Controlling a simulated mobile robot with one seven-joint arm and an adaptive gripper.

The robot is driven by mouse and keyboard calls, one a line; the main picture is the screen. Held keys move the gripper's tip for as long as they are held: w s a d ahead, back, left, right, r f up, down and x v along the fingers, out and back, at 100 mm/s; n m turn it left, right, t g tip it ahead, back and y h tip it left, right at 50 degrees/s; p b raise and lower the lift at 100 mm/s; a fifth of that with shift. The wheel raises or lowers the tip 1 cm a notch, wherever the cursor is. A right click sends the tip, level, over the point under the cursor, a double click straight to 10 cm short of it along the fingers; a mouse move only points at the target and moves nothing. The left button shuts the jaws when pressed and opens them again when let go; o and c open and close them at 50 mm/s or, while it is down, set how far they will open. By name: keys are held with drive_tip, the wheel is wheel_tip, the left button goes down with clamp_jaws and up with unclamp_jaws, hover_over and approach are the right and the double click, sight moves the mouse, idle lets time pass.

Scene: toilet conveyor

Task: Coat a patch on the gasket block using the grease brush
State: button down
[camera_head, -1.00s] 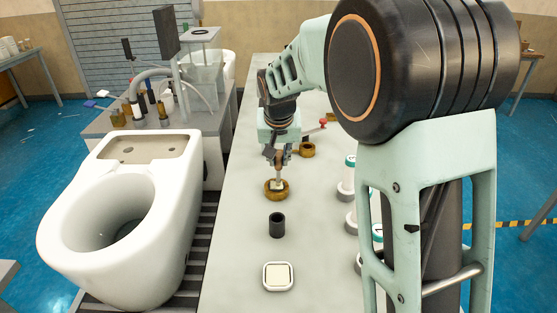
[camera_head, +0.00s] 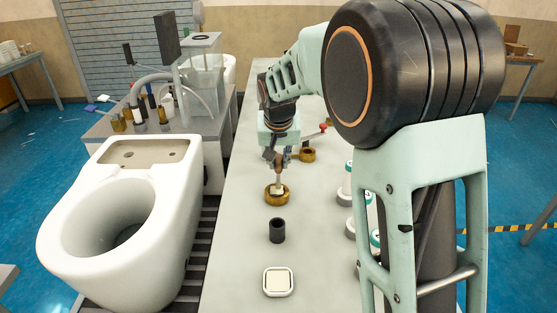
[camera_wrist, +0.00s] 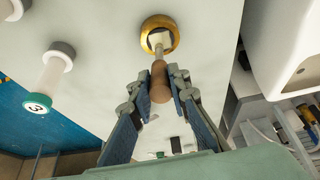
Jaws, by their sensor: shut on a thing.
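My gripper (camera_head: 277,158) is shut on the grease brush, which hangs bristles down over the counter. The brush's brown wooden handle (camera_wrist: 159,82) is between the fingers in the wrist view. Its pale head (camera_head: 277,189) is at the opening of a round amber pot (camera_head: 269,197), which also shows in the wrist view (camera_wrist: 147,25). I cannot tell how deep the bristles are. A white square block with a cream top (camera_head: 278,281), likely the gasket block, lies flat at the counter's near end, apart from the brush.
A black open cylinder (camera_head: 277,230) stands between pot and block. A second amber ring (camera_head: 307,155) and a red knob (camera_head: 323,127) lie behind. White cylinders with green caps (camera_head: 348,180) line the right. A white toilet (camera_head: 122,215) stands left on the conveyor (camera_head: 197,255).

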drive_tip(key=shift+s+f+b, duration=0.1)
drive_tip(key=shift+s+b, duration=0.75)
drive_tip(key=shift+s, duration=1.1)
drive_tip(key=shift+w+a+p, duration=0.15)
drive_tip(key=shift+w+p, duration=0.3)
drive_tip(key=shift+w, duration=0.55)
drive_tip(key=shift+w+a+p, duration=0.2)
drive_tip(key=shift+w+p, duration=0.25)
drive_tip(key=shift+w, duration=0.55)
drive_tip(key=shift+w+a+p, duration=0.15)
drive_tip(key=shift+w+p, duration=0.3)
drive_tip(key=shift+w, duration=0.55)
drive_tip(key=shift+s, duration=0.15)
drive_tip(key=s+b, duration=0.3)
drive_tip(key=s, duration=0.2)
drive_tip(key=shift+s, duration=0.35)
